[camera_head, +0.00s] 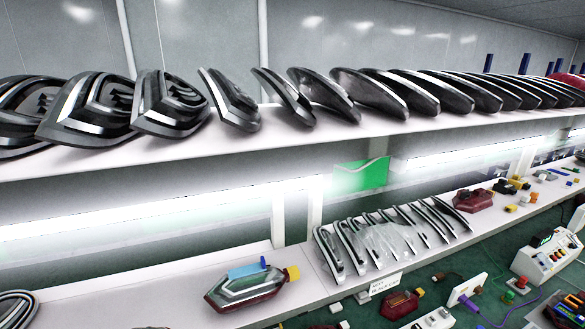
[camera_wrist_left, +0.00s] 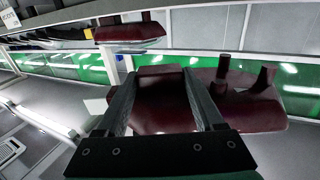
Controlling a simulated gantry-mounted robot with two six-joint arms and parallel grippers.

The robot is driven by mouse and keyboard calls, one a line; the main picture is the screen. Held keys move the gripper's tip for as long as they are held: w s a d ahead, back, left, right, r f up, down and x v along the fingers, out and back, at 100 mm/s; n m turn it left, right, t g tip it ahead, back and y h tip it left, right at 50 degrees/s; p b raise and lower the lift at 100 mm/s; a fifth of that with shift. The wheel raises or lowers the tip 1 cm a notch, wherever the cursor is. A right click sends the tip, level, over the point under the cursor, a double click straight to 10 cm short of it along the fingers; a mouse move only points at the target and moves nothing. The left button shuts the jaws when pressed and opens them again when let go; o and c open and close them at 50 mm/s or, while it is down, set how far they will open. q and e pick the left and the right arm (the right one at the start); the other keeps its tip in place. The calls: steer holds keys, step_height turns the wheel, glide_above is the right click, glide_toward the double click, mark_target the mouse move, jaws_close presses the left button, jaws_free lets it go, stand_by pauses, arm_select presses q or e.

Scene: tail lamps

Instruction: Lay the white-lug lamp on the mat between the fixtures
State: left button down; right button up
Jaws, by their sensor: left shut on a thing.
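My left gripper (camera_wrist_left: 160,92) shows only in the left wrist view. Its two dark fingers are shut on a dark red lamp (camera_wrist_left: 250,112), which extends to the right past the fingers. In the head view a clear and red lamp (camera_head: 246,288) with a blue lug and a yellow lug lies on the lower shelf. Another dark red lamp (camera_head: 400,304) lies at the bottom right. I cannot identify the mat or the fixtures for certain. My right gripper is not in view.
A row of dark lamp covers (camera_head: 370,91) fills the upper shelf. Several curved trims (camera_head: 385,237) stand in a row on the lower shelf. A white device with buttons (camera_head: 545,257) stands on the green surface (camera_head: 492,250) at right. Another red lamp (camera_wrist_left: 130,33) shows in the wrist view.

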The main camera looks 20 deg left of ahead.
arm_select(q)
steer(key=s+d+f+m+h+p, duration=0.1)
steer(key=d+f+m+h+p, duration=0.1)
steer(key=d+p, duration=0.3)
steer(key=s+d+f+m+t+h+p, duration=0.1)
steer(key=s+d+f+m+h+p, duration=0.1)
steer(key=d+h+p, duration=0.2)
steer(key=d+p, duration=0.1)
steer(key=d, duration=0.2)
steer(key=shift+f+h, duration=0.35)
steer(key=shift+h, duration=0.05)
steer(key=shift+s, duration=0.1)
